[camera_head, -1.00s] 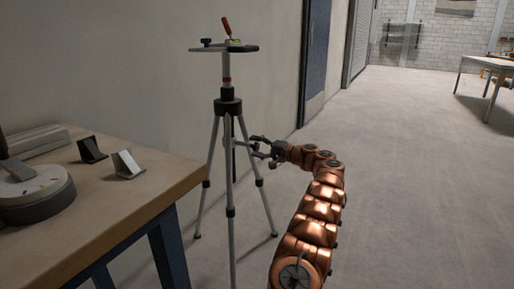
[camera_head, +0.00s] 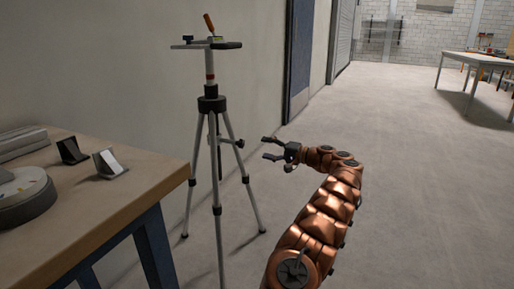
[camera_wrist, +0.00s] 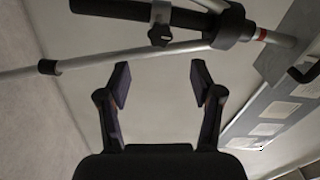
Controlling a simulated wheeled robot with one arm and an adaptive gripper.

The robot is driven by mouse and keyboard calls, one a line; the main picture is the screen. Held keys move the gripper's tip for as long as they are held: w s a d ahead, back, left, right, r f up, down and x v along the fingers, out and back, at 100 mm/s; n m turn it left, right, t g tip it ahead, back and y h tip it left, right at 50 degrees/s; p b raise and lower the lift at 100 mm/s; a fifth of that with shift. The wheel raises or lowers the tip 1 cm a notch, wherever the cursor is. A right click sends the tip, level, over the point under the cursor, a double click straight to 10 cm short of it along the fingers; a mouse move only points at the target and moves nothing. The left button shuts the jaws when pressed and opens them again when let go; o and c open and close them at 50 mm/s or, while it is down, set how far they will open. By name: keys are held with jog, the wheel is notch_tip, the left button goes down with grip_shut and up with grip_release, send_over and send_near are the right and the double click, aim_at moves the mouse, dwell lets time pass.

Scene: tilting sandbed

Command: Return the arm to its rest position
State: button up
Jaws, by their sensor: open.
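My copper-coloured arm (camera_head: 323,215) reaches up from the bottom of the head view and bends left at its far end. My gripper (camera_head: 268,148) is open and empty, just right of the tripod (camera_head: 211,104) and apart from its legs in that view. In the wrist view the two dark fingers of my gripper (camera_wrist: 158,82) stand wide apart with nothing between them. The tripod's black collar and legs (camera_wrist: 200,22) cross the top of that view, beyond the fingertips.
A wooden workbench (camera_head: 120,205) fills the lower left, with a round grey device (camera_head: 24,195) and two small angled blocks (camera_head: 108,163) on it. The tripod's top plate (camera_head: 207,45) carries an orange-handled tool (camera_head: 209,23). A white table (camera_head: 478,60) stands far right. The floor right of my arm is clear.

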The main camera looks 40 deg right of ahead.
jog(key=shift+s+d, duration=0.2)
jog(key=shift+s, duration=0.3)
jog(key=shift+r, duration=0.1)
